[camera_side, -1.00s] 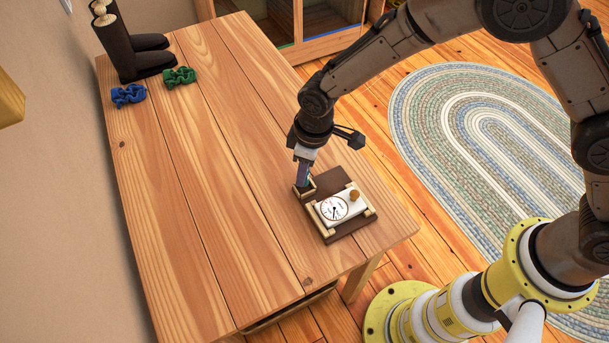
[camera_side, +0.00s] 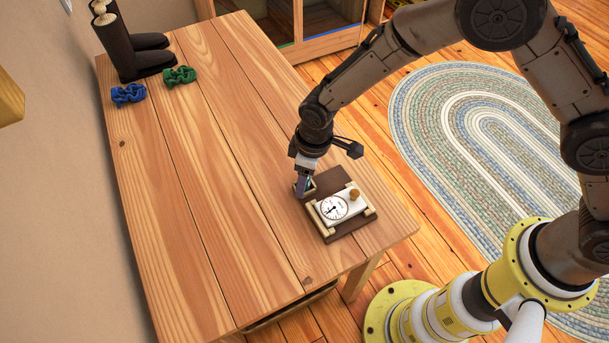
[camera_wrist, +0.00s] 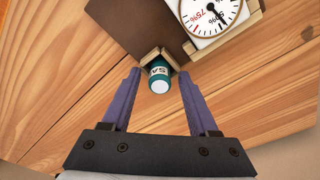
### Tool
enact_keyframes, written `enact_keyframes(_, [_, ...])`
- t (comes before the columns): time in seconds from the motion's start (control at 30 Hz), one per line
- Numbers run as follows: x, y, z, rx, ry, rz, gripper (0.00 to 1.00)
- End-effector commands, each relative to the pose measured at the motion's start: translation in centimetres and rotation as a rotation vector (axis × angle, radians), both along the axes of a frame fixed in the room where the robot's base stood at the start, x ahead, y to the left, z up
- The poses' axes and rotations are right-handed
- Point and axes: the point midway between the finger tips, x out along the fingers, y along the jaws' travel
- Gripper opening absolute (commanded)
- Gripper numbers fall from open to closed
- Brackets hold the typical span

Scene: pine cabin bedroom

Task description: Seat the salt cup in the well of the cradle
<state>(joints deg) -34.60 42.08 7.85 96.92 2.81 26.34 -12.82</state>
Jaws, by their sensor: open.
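The salt cup (camera_wrist: 159,77) is a small teal cylinder with a white end and a partly visible label reading "SA". In the wrist view it stands inside the pale wooden walls of the well (camera_wrist: 147,57), at the corner of the dark brown cradle (camera_wrist: 150,18). How deep it sits is hidden. My gripper (camera_wrist: 159,74) is open, with one purple finger on each side of the cup and gaps visible between. In the side view my gripper (camera_side: 303,188) is at the cradle's (camera_side: 321,182) upper left corner and mostly hides the cup.
A white dial gauge (camera_side: 333,208) with a brown knob sits on the cradle between pale blocks. A blue item (camera_side: 128,95), a green item (camera_side: 179,76) and dark boots (camera_side: 133,50) are at the table's far end. The middle of the table (camera_side: 215,165) is clear.

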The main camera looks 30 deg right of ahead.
Motion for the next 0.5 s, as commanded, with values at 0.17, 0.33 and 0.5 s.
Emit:
enact_keyframes(0.17, [0.0,0.0,0.9,0.001,-0.001,0.0,0.6])
enact_keyframes(0.33, [-0.2,-0.2,3.9,0.004,-0.005,0.0,0.6])
enact_keyframes(0.5, [-0.5,-0.6,7.5,0.003,-0.004,0.0,0.6])
